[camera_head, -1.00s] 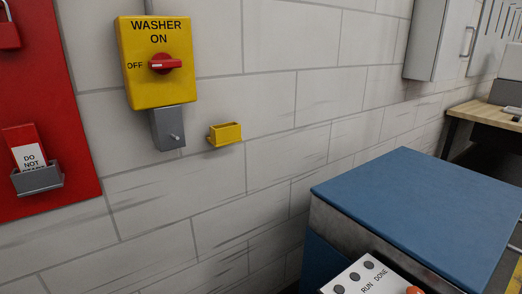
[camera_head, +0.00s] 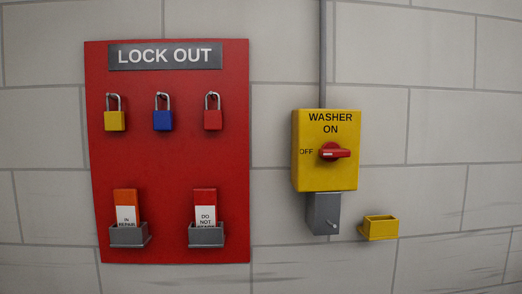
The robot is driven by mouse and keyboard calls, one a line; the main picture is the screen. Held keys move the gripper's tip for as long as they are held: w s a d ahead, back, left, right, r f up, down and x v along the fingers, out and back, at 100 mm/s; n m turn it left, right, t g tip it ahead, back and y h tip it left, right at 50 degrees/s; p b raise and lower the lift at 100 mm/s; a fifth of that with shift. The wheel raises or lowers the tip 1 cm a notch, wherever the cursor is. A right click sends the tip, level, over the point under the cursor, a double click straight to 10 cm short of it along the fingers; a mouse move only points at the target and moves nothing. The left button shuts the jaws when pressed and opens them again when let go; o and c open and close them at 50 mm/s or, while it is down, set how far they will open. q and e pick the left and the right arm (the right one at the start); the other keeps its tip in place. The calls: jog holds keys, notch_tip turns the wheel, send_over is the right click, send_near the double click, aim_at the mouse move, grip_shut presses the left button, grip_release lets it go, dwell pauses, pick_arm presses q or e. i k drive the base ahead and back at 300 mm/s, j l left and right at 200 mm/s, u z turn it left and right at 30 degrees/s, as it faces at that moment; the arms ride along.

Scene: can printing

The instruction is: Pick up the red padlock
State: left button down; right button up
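The red padlock (camera_head: 213,119) hangs by its silver shackle from a peg on the red LOCK OUT board (camera_head: 168,172), at the right end of a row of three. A blue padlock (camera_head: 163,120) hangs in the middle and a yellow padlock (camera_head: 115,120) hangs at the left. Neither of my grippers shows in the view.
Two grey holders with tags, an orange IN REPAIR tag (camera_head: 125,205) and a red DO NOT tag (camera_head: 205,207), sit low on the board. Right of it are the yellow WASHER switch box (camera_head: 311,155), a grey box (camera_head: 323,214) and a small yellow holder (camera_head: 380,228).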

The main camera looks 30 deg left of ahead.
aim_at(213, 119)
jog(key=j+u, duration=0.1)
jog(key=u, duration=0.25)
jog(key=i+j+u, duration=0.1)
jog(key=u, duration=0.25)
jog(key=j+u, duration=0.1)
jog(key=u, duration=0.2)
